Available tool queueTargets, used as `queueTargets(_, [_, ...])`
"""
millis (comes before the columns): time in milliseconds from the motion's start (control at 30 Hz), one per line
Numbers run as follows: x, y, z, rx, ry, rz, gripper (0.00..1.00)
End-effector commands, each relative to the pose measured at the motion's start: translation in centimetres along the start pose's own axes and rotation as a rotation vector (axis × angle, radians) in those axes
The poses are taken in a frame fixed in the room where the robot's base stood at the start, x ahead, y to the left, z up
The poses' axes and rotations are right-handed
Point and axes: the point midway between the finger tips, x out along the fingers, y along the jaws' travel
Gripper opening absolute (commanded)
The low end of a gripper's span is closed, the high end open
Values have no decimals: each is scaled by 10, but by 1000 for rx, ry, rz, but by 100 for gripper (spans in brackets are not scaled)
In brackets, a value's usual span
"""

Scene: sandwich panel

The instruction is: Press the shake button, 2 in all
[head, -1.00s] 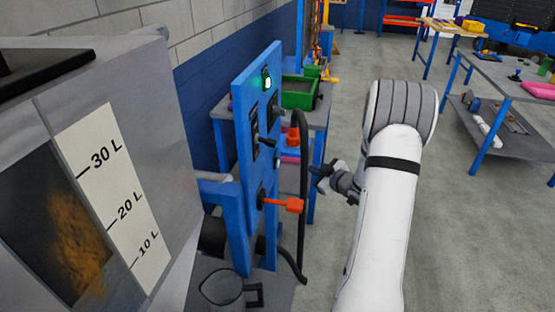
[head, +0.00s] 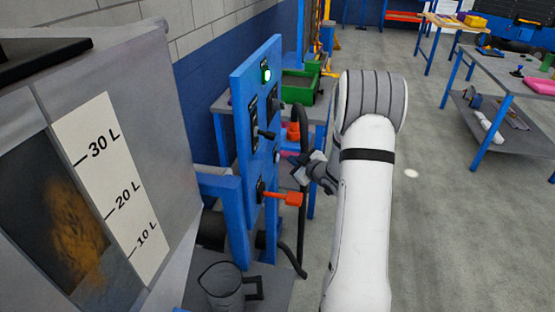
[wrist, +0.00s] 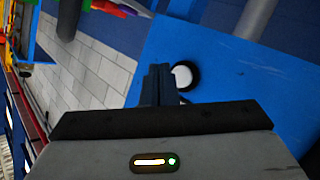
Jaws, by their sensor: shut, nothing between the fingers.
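The blue panel (head: 243,150) stands left of my arm. It bears a lit green lamp (head: 266,75), black levers (head: 265,134) and an orange-red handle (head: 285,198). In the wrist view, a round white button with a black ring (wrist: 183,76) sits on the blue panel (wrist: 225,65). No label on it can be read. My gripper (head: 298,166) is shut and empty, just right of the panel. In the wrist view the closed fingertips (wrist: 160,70) are just left of the button and partly cover its ring's edge. I cannot tell whether they touch it.
A grey hopper with a litre scale (head: 105,175) fills the left. A grey jug (head: 222,285) stands below the panel. A black hose (head: 302,200) hangs close to my gripper. A green bin (head: 300,88) is behind.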

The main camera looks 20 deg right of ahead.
Motion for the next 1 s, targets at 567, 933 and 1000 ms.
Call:
queueTargets(567, [10,-7,-7,1,0,1,0])
queueTargets(933, [9,-6,-6,1,-1,2,0])
queueTargets(1000, [9,-6,-6,2,-1,2,0])
